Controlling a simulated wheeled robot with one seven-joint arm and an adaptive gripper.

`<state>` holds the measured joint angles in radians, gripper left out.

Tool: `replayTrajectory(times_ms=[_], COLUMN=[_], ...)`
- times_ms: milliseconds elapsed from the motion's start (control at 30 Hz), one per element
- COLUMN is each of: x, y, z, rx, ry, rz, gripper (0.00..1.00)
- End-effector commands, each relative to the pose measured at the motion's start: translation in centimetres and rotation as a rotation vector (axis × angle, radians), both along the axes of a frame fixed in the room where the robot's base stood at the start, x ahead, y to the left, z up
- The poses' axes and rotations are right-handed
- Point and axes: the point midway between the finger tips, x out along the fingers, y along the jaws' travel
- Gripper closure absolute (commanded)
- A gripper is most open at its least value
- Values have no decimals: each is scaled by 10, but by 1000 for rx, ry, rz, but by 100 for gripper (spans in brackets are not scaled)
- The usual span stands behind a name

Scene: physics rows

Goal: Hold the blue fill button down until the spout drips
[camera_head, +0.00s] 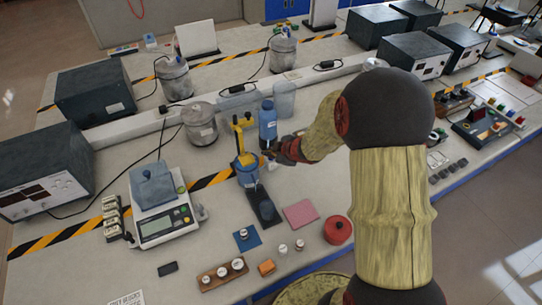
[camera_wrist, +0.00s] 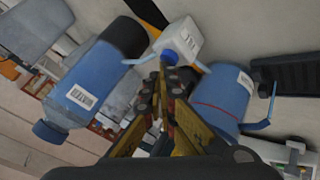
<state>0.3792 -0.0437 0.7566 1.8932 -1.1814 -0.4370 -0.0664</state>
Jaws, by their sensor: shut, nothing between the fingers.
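The blue fill button (camera_wrist: 170,57) sits on the face of a small white box (camera_wrist: 182,40) in the wrist view. My gripper (camera_wrist: 164,68) is shut and empty, its tips right at the button and partly covering it. I cannot tell whether the button is pressed in. A blue container (camera_wrist: 222,98) with a red line and a white label is right of the fingers. A thin blue spout-like tube (camera_wrist: 258,126) sticks out from it; I see no drop there. In the head view my gripper (camera_head: 271,154) is beside the blue and yellow dispenser (camera_head: 246,172).
A blue bottle (camera_head: 267,128) stands close behind my gripper, and also shows in the wrist view (camera_wrist: 82,92). A dark base (camera_head: 258,199) extends in front of the dispenser. A scale (camera_head: 165,222), a pink pad (camera_head: 300,214) and a red pot (camera_head: 338,230) stand around.

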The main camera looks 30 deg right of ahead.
Motion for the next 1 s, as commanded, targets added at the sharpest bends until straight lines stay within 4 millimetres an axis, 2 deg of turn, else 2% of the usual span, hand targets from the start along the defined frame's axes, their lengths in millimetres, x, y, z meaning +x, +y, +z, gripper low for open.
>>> replayTrajectory(times_ms=[200, 633, 1000], x=[0, 0, 0], y=[0, 0, 0], z=[12, 15, 47], rx=[0, 0, 0], ry=[0, 0, 0], rz=[0, 0, 0], gripper=[100, 100, 100])
